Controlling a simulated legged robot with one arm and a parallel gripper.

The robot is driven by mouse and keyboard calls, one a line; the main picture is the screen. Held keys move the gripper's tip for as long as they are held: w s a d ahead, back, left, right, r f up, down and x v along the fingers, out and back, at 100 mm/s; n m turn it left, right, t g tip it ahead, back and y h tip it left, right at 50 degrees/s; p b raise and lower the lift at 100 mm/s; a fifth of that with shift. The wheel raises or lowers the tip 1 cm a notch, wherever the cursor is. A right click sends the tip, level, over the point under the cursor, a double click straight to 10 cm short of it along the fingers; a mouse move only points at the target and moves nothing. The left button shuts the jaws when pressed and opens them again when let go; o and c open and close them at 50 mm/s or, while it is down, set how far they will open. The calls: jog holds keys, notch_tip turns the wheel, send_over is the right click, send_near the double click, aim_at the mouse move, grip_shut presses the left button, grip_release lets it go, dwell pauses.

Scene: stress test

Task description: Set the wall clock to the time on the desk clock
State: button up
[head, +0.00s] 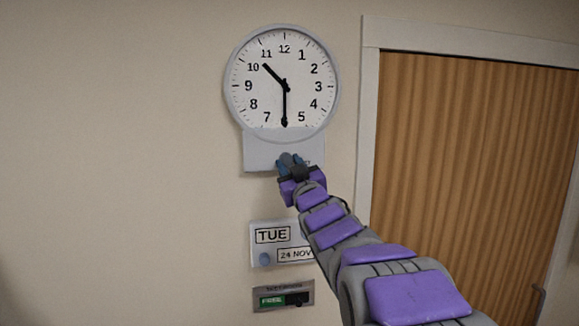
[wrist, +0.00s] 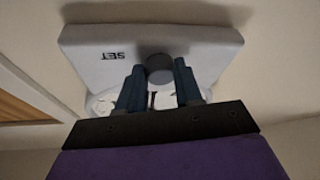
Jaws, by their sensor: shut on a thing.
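The wall clock (head: 284,60) is round with a white face and hangs in the upper middle of the head view. Its short hand points between 10 and 11 and its long hand at 6, so it reads about 10:30. A pale panel (head: 256,150) sits under the dial; in the wrist view it carries the upside-down word SET and a round grey knob (wrist: 160,68). My gripper (head: 290,160) is at this panel, its blue fingers on either side of the knob and shut on it. The desk clock is not in either view.
A calendar plate (head: 258,247) reading TUE and 24 NOV is on the wall below, partly behind my arm. Under it is a small sign with a green FREE label (head: 271,300). A wooden door (head: 470,150) in a pale frame stands to the right.

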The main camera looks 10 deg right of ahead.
jog(key=shift+s+r, duration=0.1)
jog(key=shift+r, duration=0.2)
jog(key=o, duration=1)
jog(key=shift+s+a, duration=0.1)
jog(key=shift+o, duration=0.2)
jog(key=shift+f, duration=0.15)
jog(key=shift+w, duration=0.2)
jog(key=b+v, duration=0.2)
jog(key=v, duration=1.5)
jog(key=shift+s, duration=0.15)
jog(key=shift+f, duration=0.15)
